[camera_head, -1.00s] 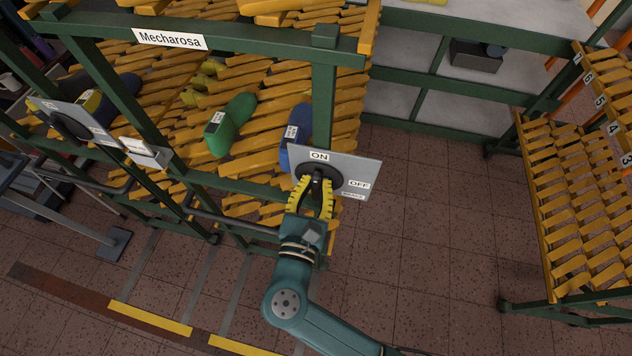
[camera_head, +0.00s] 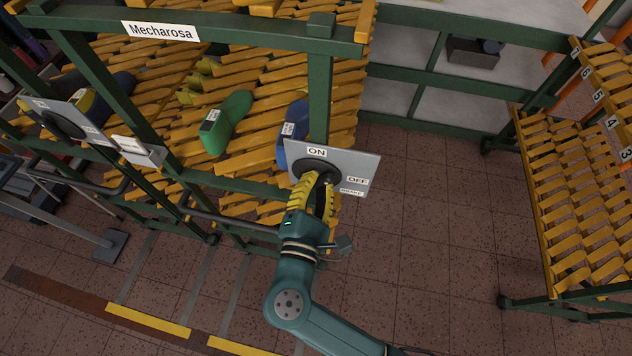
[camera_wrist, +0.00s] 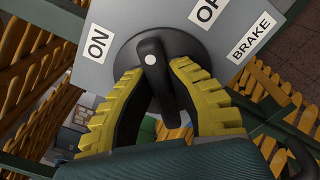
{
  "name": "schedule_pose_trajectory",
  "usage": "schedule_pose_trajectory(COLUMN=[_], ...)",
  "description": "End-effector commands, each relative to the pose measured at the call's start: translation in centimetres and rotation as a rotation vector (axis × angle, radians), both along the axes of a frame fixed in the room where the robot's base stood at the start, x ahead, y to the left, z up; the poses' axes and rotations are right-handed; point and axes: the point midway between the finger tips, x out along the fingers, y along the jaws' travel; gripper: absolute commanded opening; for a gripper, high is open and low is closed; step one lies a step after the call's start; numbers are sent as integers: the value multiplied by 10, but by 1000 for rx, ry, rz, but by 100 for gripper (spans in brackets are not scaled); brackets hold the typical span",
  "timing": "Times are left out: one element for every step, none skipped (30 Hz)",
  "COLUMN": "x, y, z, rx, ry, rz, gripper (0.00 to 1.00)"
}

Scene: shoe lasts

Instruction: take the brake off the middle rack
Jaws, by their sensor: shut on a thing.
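The plate has an ON label (camera_head: 316,152), an OFF label (camera_head: 357,181) and a BRAKE label (camera_wrist: 250,36). My gripper (camera_head: 325,180) is shut on the knob, with one yellow finger on each side of it. In the wrist view the knob's white-dotted end points up, between ON on the left and OFF on the upper right. In the head view the fingers partly hide the knob.
Another grey switch plate (camera_head: 75,122) is on a post at the left. A green last (camera_head: 227,122) and a blue last (camera_head: 292,133) lie on the rack's yellow slats. A handle bar (camera_head: 230,224) is left of my gripper. The floor to the right is clear up to another rack (camera_head: 570,210).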

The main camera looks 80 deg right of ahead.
Motion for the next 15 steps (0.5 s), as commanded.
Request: schedule_pose_trajectory(x=[-1,-1,-1,-1,-2,-2,-2,-2,-2,-2,-2,-3,-3,-3,-3], y=[0,0,0,0,0,0,0,0,0,0,0,0,0,0,0], z=[-4,-5,-5,-6,-6,-7,-7,-7,-8,-8,-8,-9,-9,-9,-9], rx=[2,2,1,1,1,1,1,1,1,0,0,0,0,-1,-2], ry=[-44,-72,-110,-140,-169,-207,-234,-263,-302,-331,-359,-395,-423,-450,-483], rz=[-1,-1,-1,-1,-1,-1,-2,-2,-2,-2,-2,-2,-2,-1,-2], gripper=[0,0,0,0,0,0,0,0,0,0,0,0,0,0,0])
